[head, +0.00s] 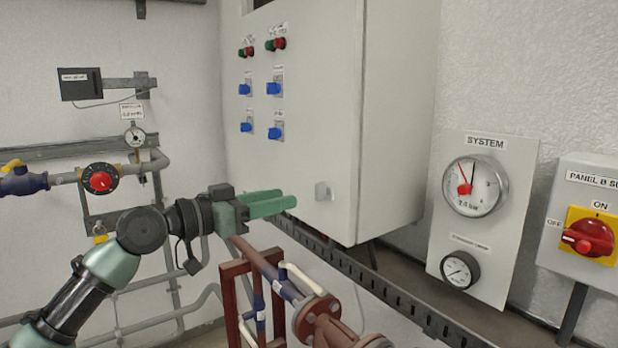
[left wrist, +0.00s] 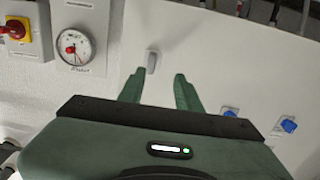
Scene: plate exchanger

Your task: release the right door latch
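The door latch (head: 323,191) is a small grey handle low on the right side of the white cabinet door (head: 305,120). In the left wrist view the latch (left wrist: 151,61) stands upright on the door (left wrist: 205,60), just beyond the fingertips and nearer the left-hand finger. My left gripper (head: 288,201) has green fingers and points at the latch from the left, with a visible gap between them in the head view. The wrist view shows the left gripper (left wrist: 158,80) open and empty, its fingers on either side of clear space. My right gripper is not in view.
Blue switches (head: 274,132) and red and green buttons (head: 276,44) sit on the door. A SYSTEM gauge panel (head: 474,278) and red rotary switch (head: 588,238) are at the right. Pipes with flanges (head: 317,314) and a slotted cable tray (head: 384,287) run below the cabinet.

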